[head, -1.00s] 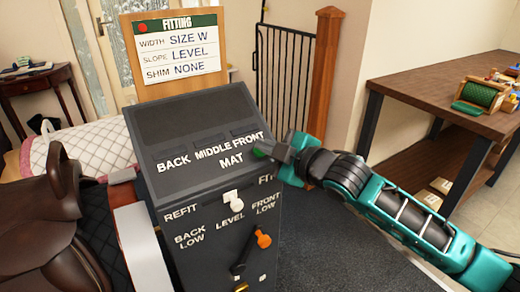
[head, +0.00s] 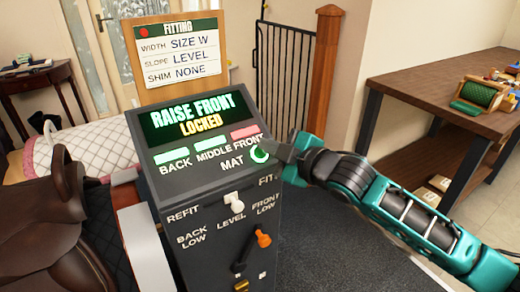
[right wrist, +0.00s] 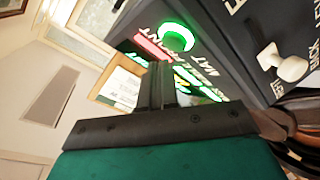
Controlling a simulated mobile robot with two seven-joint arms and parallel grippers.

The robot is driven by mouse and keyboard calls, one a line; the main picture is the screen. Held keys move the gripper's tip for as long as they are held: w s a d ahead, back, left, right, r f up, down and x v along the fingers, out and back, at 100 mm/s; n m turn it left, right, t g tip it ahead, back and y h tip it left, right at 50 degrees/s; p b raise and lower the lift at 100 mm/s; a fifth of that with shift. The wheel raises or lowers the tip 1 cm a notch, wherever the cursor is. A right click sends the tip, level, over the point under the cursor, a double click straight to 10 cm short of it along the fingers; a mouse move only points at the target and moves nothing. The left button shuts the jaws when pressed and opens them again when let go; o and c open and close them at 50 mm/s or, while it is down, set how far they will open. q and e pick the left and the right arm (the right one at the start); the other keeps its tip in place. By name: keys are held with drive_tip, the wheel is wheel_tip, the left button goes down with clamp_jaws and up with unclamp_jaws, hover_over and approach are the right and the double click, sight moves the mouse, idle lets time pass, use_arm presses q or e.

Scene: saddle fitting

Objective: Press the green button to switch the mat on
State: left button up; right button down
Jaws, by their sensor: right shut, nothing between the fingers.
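The green button (head: 260,154) beside the word MAT on the dark console is lit with a bright ring. It also glows in the right wrist view (right wrist: 178,38). The console screen (head: 198,115) is lit and reads RAISE FRONT, LOCKED. Below it the BACK lamp (head: 171,156) and MIDDLE lamp (head: 207,144) are green, and the FRONT lamp (head: 245,132) is red. My right gripper (head: 277,151) is shut and empty, just right of the button. Its closed fingers (right wrist: 162,85) show in the right wrist view, apart from the button. My left gripper is not seen.
A white LEVEL knob (head: 236,204) and an orange-tipped lever (head: 263,240) stick out of the console front. A brown saddle (head: 45,220) is at left. A fitting board (head: 179,54) stands behind. A wooden table (head: 430,85) is at right.

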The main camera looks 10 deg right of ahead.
drive_tip(key=s+d+r+p, duration=0.1)
drive_tip(key=s+r+p, duration=0.2)
drive_tip(key=r, duration=0.2)
drive_tip(key=shift+d, duration=0.15)
idle(0.4)
drive_tip(key=s+d+f+m+g+h, duration=0.1)
drive_tip(key=s+f+m, duration=0.6)
drive_tip(key=f, duration=0.8)
drive_tip(key=s+d+f+m+g+h, duration=0.1)
drive_tip(key=s+d+f+m+h, duration=0.3)
drive_tip(key=s+f, duration=1)
drive_tip(key=f+m+h, duration=0.1)
drive_tip(key=m, duration=0.1)
drive_tip(key=shift+d+m+g, duration=0.25)
drive_tip(key=shift+m+g, duration=0.15)
